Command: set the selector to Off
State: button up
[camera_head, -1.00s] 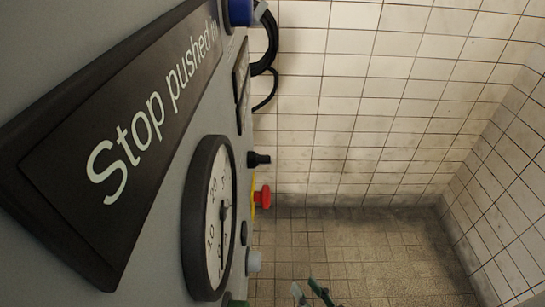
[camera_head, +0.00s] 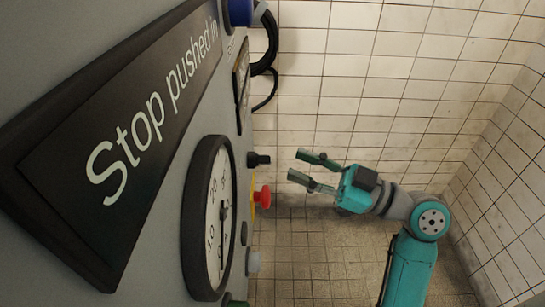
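The selector appears to be the small black knob (camera_head: 259,159) sticking out of the grey panel, above the red button. It is seen from the side, so its pointer and any Off marking cannot be read. My gripper (camera_head: 298,167) is open and empty, to the right of the knob with a gap between them. Its two fingers point left toward the panel, one above the other. The teal arm reaches in from the lower right.
A red mushroom button (camera_head: 262,197) on a yellow base sits just below the knob. A round gauge (camera_head: 209,218), a "Stop pushed in" sign (camera_head: 122,140), a pale button (camera_head: 253,262) and black cables (camera_head: 268,45) are on the panel. Tiled wall (camera_head: 360,90) stands behind; the floor is clear.

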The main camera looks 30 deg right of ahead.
aim_at(260, 160)
jog(key=s+d+r+n+g+y, duration=0.1)
jog(key=s+r+n+g+y, duration=0.2)
jog(key=s+r+n+g, duration=0.55)
jog(key=w+a+f+n+t, duration=0.1)
jog(key=w+a+t, duration=0.1)
jog(key=w+a, duration=0.5)
jog(key=shift+w+a+f+n, duration=0.15)
jog(key=shift+a+f+n, duration=0.25)
jog(key=shift+a, duration=0.55)
jog(key=shift+t, duration=0.25)
grip_shut()
